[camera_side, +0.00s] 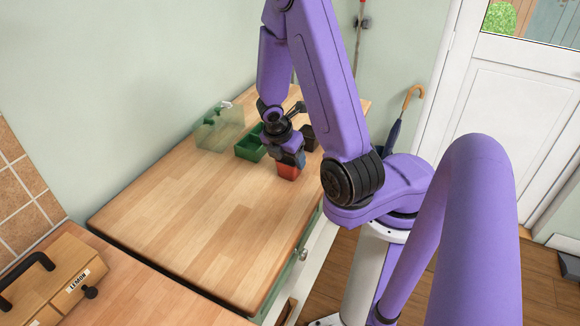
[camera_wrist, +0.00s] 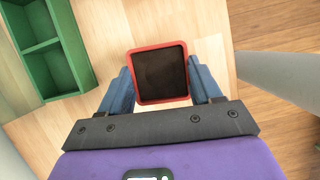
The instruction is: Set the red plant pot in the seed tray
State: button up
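The red plant pot (camera_side: 288,172) is square with dark soil inside. It is near the counter's front edge, and its top shows in the wrist view (camera_wrist: 160,75). My gripper (camera_side: 291,158) points down at it, with its blue fingers (camera_wrist: 159,77) on the pot's left and right sides, close to its walls. I cannot tell whether the fingers press on it or whether its base touches the counter. The seed tray (camera_side: 251,143) is green with compartments and lies behind and left of the pot; part of it shows in the wrist view (camera_wrist: 48,45), with two empty compartments visible.
A translucent container with green parts (camera_side: 218,130) stands left of the tray. A dark pot (camera_side: 309,138) stands right of the tray, behind my gripper. A wooden box with a LEMON label (camera_side: 62,275) is at the lower left.

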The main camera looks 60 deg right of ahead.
dwell(0.4)
jog(key=shift+r, duration=4.7)
jog(key=shift+c, duration=0.2)
jog(key=shift+w+r, duration=0.5)
jog(key=shift+r, duration=1.7)
send_near(250, 133)
jog(key=shift+n, duration=0.4)
jog(key=shift+s+a+f, duration=0.1)
jog(key=shift+s+f, duration=0.5)
jog(key=shift+s, duration=0.2)
jog(key=shift+s+a+f, duration=0.15)
jog(key=shift+s+f, duration=0.5)
jog(key=shift+s, duration=0.15)
jog(key=shift+f, duration=1.45)
jog(key=shift+f, duration=0.15)
